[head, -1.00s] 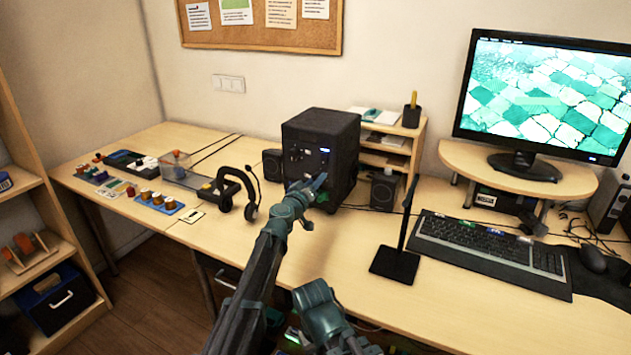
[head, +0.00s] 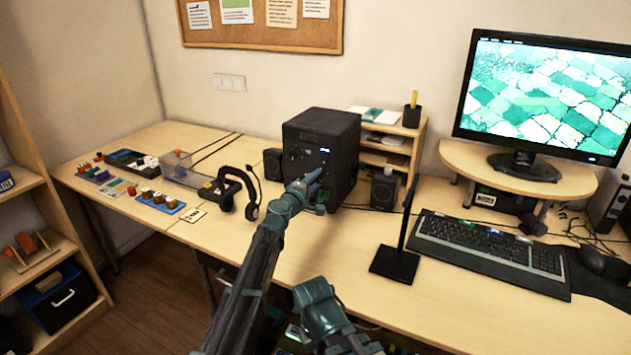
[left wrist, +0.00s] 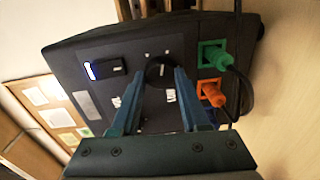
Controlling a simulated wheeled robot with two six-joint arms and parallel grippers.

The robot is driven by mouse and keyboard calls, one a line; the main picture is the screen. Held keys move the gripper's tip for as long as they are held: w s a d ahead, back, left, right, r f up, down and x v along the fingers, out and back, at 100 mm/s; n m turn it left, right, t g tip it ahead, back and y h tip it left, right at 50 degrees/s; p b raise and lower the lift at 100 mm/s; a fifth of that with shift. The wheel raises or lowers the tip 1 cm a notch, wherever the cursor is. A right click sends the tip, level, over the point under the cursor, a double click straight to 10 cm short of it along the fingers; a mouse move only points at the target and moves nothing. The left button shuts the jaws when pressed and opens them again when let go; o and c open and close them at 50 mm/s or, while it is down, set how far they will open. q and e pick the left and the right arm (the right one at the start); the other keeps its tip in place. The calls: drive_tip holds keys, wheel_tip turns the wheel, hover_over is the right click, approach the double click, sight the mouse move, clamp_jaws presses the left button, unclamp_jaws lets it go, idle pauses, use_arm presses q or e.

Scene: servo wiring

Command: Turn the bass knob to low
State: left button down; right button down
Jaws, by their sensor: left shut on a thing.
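The black speaker box (head: 322,125) stands on the desk, with its control panel towards my left arm. In the left wrist view its panel (left wrist: 103,78) shows a round black bass knob (left wrist: 160,71) with a light pointer mark and small white marks above it. My left gripper (head: 312,184) is at this panel. In the left wrist view the two fingers (left wrist: 161,76) stand on either side of the knob and are shut on it. In the head view the gripper hides the knob.
Green (left wrist: 212,54) and orange (left wrist: 210,90) plugs with cables sit right of the knob. A small black speaker (head: 384,190) stands right of the box and a headset (head: 240,190) lies left. A black stand (head: 396,262) is on the desk in front. A keyboard (head: 490,248) lies farther right.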

use_arm(q)
drive_tip(key=n, duration=0.4)
drive_tip(key=shift+a, duration=0.1)
drive_tip(key=shift+f+n+h, duration=0.1)
drive_tip(key=shift+n+h, duration=0.2)
drive_tip(key=shift+n, duration=1.7)
drive_tip(key=shift+c, duration=2)
unclamp_jaws()
drive_tip(key=shift+n, duration=0.3)
drive_tip(key=v, duration=1.3)
drive_tip(key=shift+s+a, duration=0.25)
drive_tip(key=shift+a, duration=0.05)
